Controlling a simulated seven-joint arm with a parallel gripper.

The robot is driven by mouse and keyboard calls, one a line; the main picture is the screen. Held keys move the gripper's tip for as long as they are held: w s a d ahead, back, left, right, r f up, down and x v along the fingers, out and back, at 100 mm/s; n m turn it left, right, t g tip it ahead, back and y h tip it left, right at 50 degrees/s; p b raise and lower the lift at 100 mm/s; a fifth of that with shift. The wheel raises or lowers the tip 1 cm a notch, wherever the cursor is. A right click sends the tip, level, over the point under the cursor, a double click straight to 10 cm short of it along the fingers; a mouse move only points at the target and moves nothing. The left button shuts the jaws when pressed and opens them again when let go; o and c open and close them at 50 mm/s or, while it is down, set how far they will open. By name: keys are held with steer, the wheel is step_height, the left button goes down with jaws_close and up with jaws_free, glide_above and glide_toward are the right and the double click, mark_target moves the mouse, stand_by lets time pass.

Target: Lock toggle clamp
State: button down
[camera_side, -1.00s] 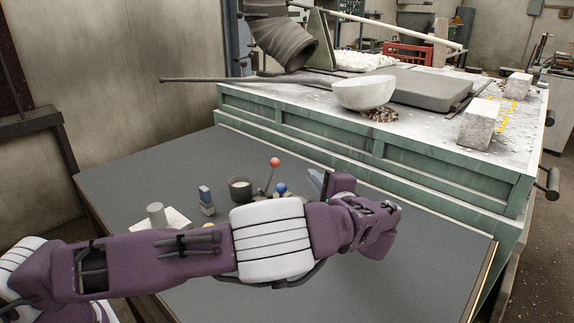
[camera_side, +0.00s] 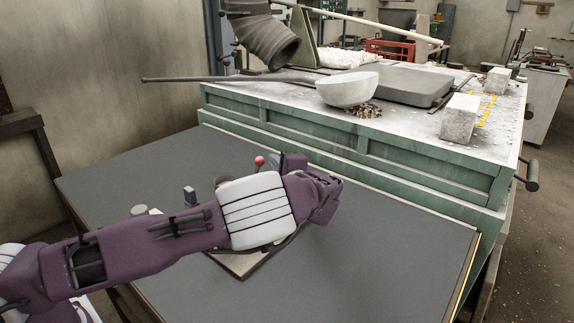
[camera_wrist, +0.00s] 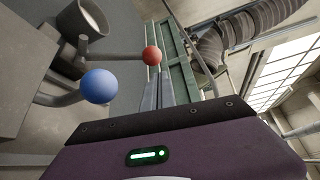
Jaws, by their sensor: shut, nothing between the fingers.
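Two ball-ended levers show in the wrist view. One has a red ball (camera_wrist: 152,55) and the other a larger-looking blue ball (camera_wrist: 99,86); I cannot tell which belongs to the toggle clamp. The red ball also shows in the side view (camera_side: 259,160), just left of my gripper's grey fingers (camera_side: 291,160). The blue ball and most of the clamp's base are hidden behind my arm there. In the wrist view my gripper (camera_wrist: 164,78) is shut and empty, with its fingers close to the red ball in the picture; contact is not clear.
A grey cup (camera_wrist: 84,20) stands near the levers. Behind is the green bench (camera_side: 330,141) with a white bowl (camera_side: 347,89). The table's right side is clear.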

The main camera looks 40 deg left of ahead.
mark_target(262, 158)
steer(key=shift+s+a+r, duration=0.1)
steer(key=shift+s+r, duration=0.05)
steer(key=shift+s, duration=0.55)
steer(key=shift+s+r, duration=0.35)
steer(key=shift+s, duration=0.25)
steer(key=shift+s+r, duration=0.35)
steer(key=shift+s, duration=0.25)
steer(key=shift+s+r, duration=0.25)
steer(key=shift+s, duration=0.85)
steer(key=shift+s+f, duration=0.2)
steer(key=shift+s, duration=0.9)
steer(key=shift+s+f, duration=0.2)
steer(key=shift+s, duration=0.9)
steer(key=shift+s+f, duration=0.1)
steer(key=shift+s, duration=0.05)
